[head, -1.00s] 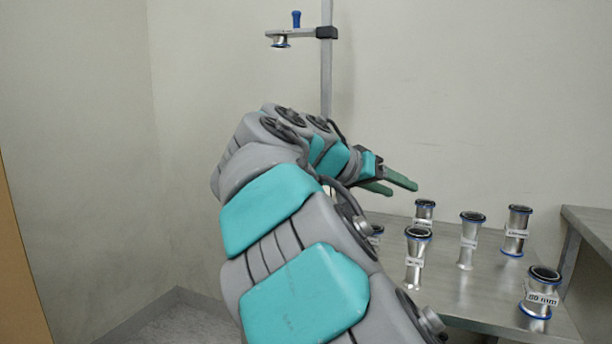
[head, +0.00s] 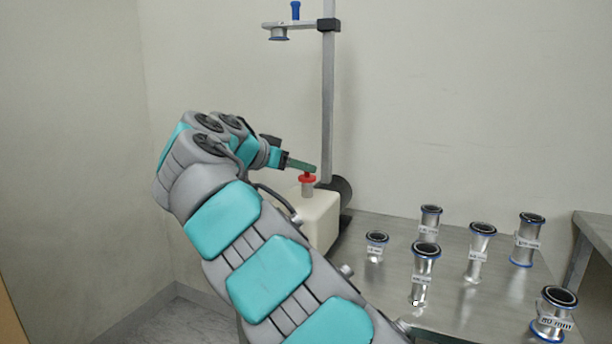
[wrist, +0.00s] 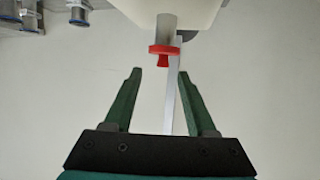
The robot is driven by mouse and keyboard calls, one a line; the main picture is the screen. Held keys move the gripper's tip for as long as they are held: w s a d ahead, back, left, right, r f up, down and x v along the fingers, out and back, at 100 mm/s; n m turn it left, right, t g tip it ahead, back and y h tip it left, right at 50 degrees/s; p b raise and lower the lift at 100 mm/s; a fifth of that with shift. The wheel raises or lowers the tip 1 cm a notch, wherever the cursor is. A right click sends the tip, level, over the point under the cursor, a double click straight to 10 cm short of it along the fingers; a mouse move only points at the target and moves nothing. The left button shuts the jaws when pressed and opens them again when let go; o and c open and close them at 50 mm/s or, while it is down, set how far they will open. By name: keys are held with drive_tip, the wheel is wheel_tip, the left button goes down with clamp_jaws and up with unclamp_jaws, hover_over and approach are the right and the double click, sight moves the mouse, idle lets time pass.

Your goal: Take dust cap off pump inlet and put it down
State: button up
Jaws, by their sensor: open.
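The red dust cap (head: 307,178) sits on top of the short metal pump inlet (head: 307,190), which stands up from the cream pump body (head: 318,216). My gripper (head: 303,166) is at the cap's height or slightly above, close to its left side in the head view. In the wrist view the cap (wrist: 164,52) with its small knob lies just beyond and between the fingertips of my open gripper (wrist: 159,72). The fingers are empty, and the cap is still on the inlet (wrist: 165,30). In the head view the fingers overlap each other.
Several metal flanged pipe pieces, such as a labelled one (head: 424,267), stand on the steel table (head: 390,225) to the right. A vertical post (head: 327,110) rises behind the pump, with a side bracket (head: 290,24) high above. Bare table lies between the pieces.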

sight(307, 175)
drive_tip(key=x, duration=0.5)
drive_tip(key=shift+a+f, duration=0.15)
drive_tip(key=shift+a, duration=0.1)
clamp_jaws()
idle(0.4)
